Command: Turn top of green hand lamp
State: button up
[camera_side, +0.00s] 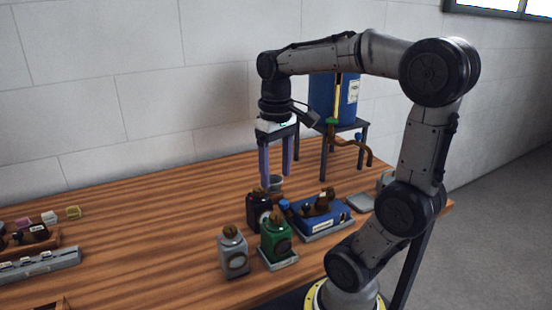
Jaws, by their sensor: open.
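The green hand lamp (276,241) stands upright on a small pale base near the front of the wooden table. Its top (275,216) is a small brownish cap. My gripper (277,182) points down with its two long purple fingers apart and nothing between them. It is above and behind the green lamp in the picture, not touching it. A dark lamp (259,206) stands below and just left of the fingertips. A grey lamp (232,252) stands left of the green one.
A blue tray (330,218) with brown parts lies right of the lamps. A blue barrel (335,98) on a dark stand (350,128) with a pipe is behind. A small grey cup (275,183) is near the fingertips. Boxes (40,262) lie far left; the table's middle-left is clear.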

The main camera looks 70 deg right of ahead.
aim_at(276, 215)
jog(key=shift+r, duration=1.45)
jog(key=shift+f, duration=0.1)
notch_tip(276, 215, down, 14)
jog(key=shift+r, duration=0.15)
grip_shut()
